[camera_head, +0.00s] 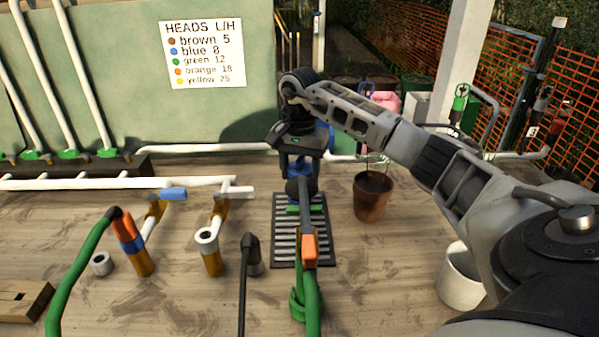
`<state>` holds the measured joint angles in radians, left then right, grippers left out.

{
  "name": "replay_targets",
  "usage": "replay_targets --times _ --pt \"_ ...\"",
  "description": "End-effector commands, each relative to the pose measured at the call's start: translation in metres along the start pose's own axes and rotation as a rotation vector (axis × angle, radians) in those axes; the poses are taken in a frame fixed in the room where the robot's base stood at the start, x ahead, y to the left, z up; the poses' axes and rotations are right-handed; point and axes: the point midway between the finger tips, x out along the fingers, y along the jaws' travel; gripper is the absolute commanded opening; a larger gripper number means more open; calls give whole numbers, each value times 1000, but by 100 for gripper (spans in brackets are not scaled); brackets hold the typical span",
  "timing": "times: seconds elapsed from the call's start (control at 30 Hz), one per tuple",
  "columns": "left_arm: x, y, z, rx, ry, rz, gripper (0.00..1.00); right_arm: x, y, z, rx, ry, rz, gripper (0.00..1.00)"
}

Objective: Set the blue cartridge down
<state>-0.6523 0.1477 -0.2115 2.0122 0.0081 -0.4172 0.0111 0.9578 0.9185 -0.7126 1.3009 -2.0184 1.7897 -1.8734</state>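My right arm reaches in from the right, and its gripper (301,176) points down over the far end of the slotted dark tray (324,256). Blue shows between and behind its fingers, close to a dark rounded part. The fingertips are partly hidden, so I cannot tell whether they close on anything. A blue cylindrical piece (174,194) lies sideways at the white and yellow tubing on the left, apart from the gripper. My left gripper is out of view.
A green hose with an orange end (310,249) lies over the tray. Tube fittings, including a yellow-white one (210,256), stand left. A plant pot (372,197) and a white pot (460,278) stand right. A sign (203,54) hangs behind.

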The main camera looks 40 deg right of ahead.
Motion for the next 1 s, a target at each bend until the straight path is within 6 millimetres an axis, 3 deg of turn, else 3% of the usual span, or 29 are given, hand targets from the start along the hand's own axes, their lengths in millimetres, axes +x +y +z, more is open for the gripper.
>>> replay_targets --times 0.13,0.47,0.5,0.57,0.87,1.0 --pt "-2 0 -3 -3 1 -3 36 11 0 0 1 0 -2 31" --pt "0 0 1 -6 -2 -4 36 15 -1 0 1 1 -2 31" --pt "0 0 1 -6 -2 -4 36 16 -1 0 1 1 -2 56" --pt "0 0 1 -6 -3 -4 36 15 -1 0 1 1 -2 73" --pt "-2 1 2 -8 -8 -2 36 13 -1 0 1 0 -2 75" --pt "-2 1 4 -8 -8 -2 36 3 -1 0 1 2 -4 75"
